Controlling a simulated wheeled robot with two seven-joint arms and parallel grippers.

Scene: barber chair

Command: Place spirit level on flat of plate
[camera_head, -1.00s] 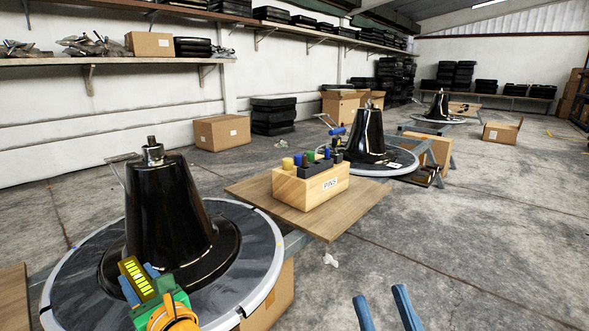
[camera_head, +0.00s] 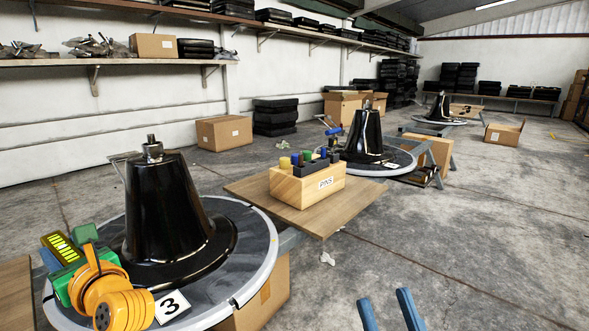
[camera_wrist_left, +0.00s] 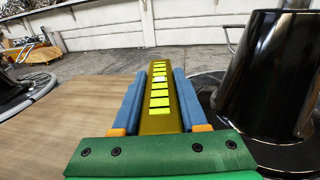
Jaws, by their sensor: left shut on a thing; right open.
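The spirit level (camera_head: 62,248) is an olive-yellow bar with bright yellow marks. My left gripper (camera_head: 60,252) is shut on it, with the blue fingers along both sides; the level also shows in the left wrist view (camera_wrist_left: 158,98). In the head view they overlap the left part of the round grey plate (camera_head: 258,232), left of the black cone (camera_head: 165,215) standing on it. I cannot tell the level's height above the plate. In the left wrist view the cone (camera_wrist_left: 265,75) is right of the level. My right gripper (camera_head: 387,308) is open and empty at the bottom edge.
A wooden board (camera_head: 345,212) beside the plate carries a wooden block marked PINS (camera_head: 305,187). A card marked 3 (camera_head: 172,306) is near the plate's front. A second plate with a cone (camera_head: 365,135) stands behind.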

